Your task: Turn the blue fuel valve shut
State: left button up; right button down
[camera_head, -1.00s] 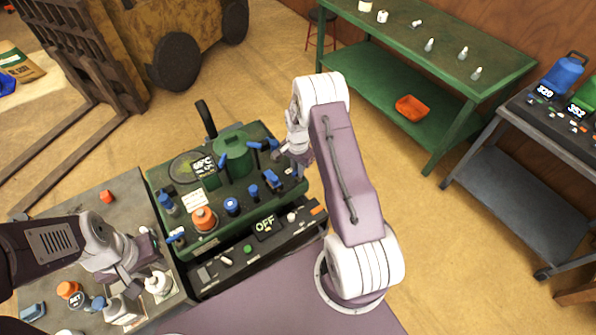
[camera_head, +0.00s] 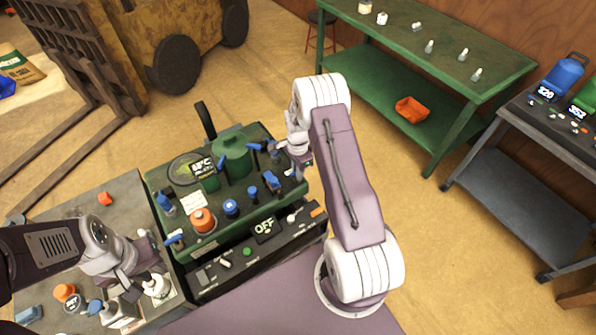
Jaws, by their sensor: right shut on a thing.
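The green machine (camera_head: 172,224) stands in the middle of the head view, with several blue fittings on its top. My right gripper (camera_head: 284,147) is at its far right corner, shut on a small blue handle (camera_head: 274,146); the fingers and wrist hide most of it. Other blue fittings are a knob (camera_head: 231,208) and a lever (camera_head: 271,181) near the front right, and a part (camera_head: 166,203) at the left. I cannot tell surely which is the fuel valve. My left gripper (camera_head: 139,282) is low over the side table among bottles; its fingers are too unclear to read.
A green bench (camera_head: 455,65) and a grey cart (camera_head: 505,185) stand right, with clear floor between.

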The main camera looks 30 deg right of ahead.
jog(key=shift+s, duration=0.1)
jog(key=c, duration=1.5)
grip_release()
jog(key=shift+a, duration=0.15)
jog(key=shift+o, duration=0.2)
jog(key=shift+r, duration=0.35)
notch_tip(320, 180, up, 8)
jog(key=shift+r+b, duration=0.2)
jog(key=shift+b, duration=0.65)
